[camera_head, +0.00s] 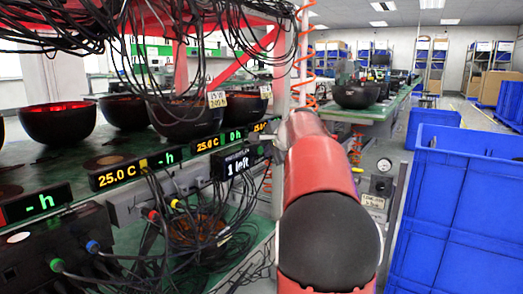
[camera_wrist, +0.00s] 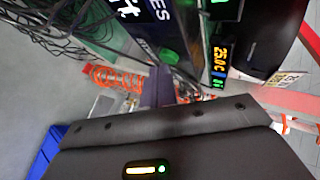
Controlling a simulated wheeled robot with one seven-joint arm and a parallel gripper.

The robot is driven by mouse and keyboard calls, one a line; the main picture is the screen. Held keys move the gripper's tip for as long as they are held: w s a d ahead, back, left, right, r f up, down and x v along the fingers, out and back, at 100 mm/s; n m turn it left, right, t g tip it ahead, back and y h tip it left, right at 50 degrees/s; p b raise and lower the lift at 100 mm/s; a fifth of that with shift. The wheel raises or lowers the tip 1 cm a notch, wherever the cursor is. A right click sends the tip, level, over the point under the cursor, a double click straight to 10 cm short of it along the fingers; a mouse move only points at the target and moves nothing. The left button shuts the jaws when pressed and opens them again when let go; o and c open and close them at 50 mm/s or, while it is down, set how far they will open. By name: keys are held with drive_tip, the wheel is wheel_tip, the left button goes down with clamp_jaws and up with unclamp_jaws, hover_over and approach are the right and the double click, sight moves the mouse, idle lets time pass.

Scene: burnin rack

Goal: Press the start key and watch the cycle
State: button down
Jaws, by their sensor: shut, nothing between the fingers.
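A green round key (camera_wrist: 170,57) sits on a dark panel with white lettering (camera_wrist: 128,10), partly readable as "rt", in the wrist view. My gripper (camera_wrist: 160,72) is shut and empty, its fingers pointing at the panel close to the green key. I cannot tell whether they touch it. A black box reading "1 left" (camera_head: 238,168) is on the rack edge beside my arm. A display reading 25.0 C (camera_wrist: 220,60) also shows in the wrist view.
Dark bowl-shaped lamps (camera_head: 57,118) stand on the green rack shelf. Black cables (camera_head: 180,215) hang in front of the rack and overhead. Blue crates (camera_head: 468,200) stand at the right. A pressure gauge (camera_head: 384,165) is right of my arm. The aisle floor beyond is partly clear.

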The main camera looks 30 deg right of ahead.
drive_tip(key=shift+w+a, duration=0.15)
drive_tip(key=shift+w, duration=0.25)
idle(0.6)
drive_tip(key=shift+s, duration=0.1)
drive_tip(key=shift+s+d, duration=0.3)
drive_tip(key=shift+s, duration=0.35)
drive_tip(key=shift+s, duration=0.1)
drive_tip(key=s, duration=0.1)
drive_tip(key=s+d+b, duration=0.1)
drive_tip(key=s, duration=0.1)
drive_tip(key=s+d+b, duration=0.1)
drive_tip(key=shift+s, duration=0.25)
drive_tip(key=shift+a, duration=0.1)
idle(0.8)
